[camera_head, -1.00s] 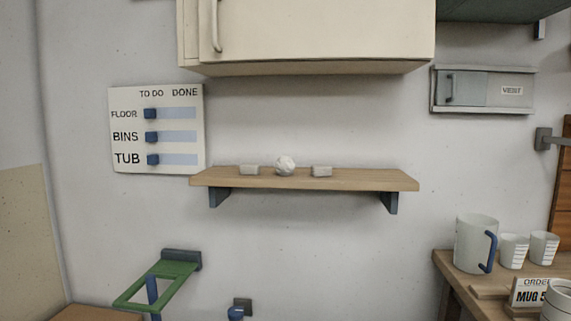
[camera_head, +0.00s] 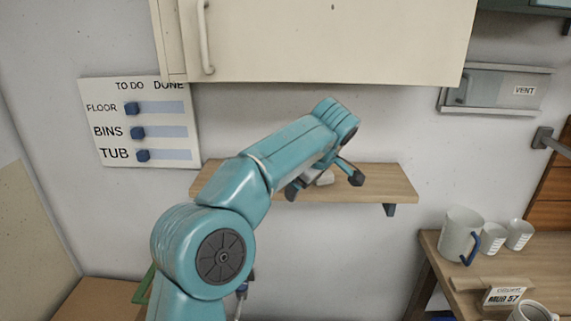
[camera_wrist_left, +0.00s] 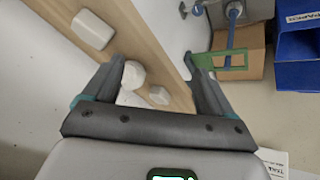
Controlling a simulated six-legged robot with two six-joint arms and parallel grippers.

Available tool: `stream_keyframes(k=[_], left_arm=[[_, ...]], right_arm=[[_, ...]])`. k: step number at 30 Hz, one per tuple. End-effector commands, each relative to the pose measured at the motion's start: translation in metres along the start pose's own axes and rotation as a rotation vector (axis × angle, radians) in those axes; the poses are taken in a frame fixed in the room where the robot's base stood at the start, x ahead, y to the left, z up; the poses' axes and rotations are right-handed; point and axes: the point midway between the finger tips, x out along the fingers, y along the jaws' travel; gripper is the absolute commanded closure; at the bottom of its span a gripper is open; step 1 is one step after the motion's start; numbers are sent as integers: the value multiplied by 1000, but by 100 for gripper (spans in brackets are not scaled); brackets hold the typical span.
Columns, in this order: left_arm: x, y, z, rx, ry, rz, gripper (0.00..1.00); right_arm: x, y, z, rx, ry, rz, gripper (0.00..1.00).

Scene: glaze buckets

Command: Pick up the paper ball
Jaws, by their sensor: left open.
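The paper ball (camera_wrist_left: 133,75), white and faceted, rests on the wooden shelf (camera_head: 392,182) in the left wrist view. It lies close by the left-hand finger, inside the span of the fingers; I cannot tell whether they touch. My left gripper (camera_head: 325,183) is open over the shelf, fingers spread, and it also shows in the left wrist view (camera_wrist_left: 155,68). In the head view my left arm hides the ball. My right gripper is not in view.
Two pale blocks flank the ball on the shelf, one larger in the wrist view (camera_wrist_left: 92,30) and one smaller (camera_wrist_left: 158,95). A cream cabinet (camera_head: 330,40) hangs above the shelf. A pitcher (camera_head: 460,235) and cups stand on the table at right.

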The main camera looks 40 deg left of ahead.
Motion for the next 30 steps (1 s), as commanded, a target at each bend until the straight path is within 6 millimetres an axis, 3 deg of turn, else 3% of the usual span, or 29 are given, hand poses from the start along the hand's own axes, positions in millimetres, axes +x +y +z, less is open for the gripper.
stream_keyframes(k=[6, 14, 20, 24, 30], left_arm=[[20, 20, -37, 1, -1, -5, 15], [39, 30, -57, 4, -1, -2, 15], [52, 43, -83, 3, -1, -5, 15], [79, 42, -81, 5, -2, -4, 15], [88, 42, -80, 4, -3, -1, 15]], right_arm=[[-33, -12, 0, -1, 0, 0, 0], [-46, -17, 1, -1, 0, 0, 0], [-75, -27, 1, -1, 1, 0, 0], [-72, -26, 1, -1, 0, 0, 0], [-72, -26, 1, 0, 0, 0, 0]])
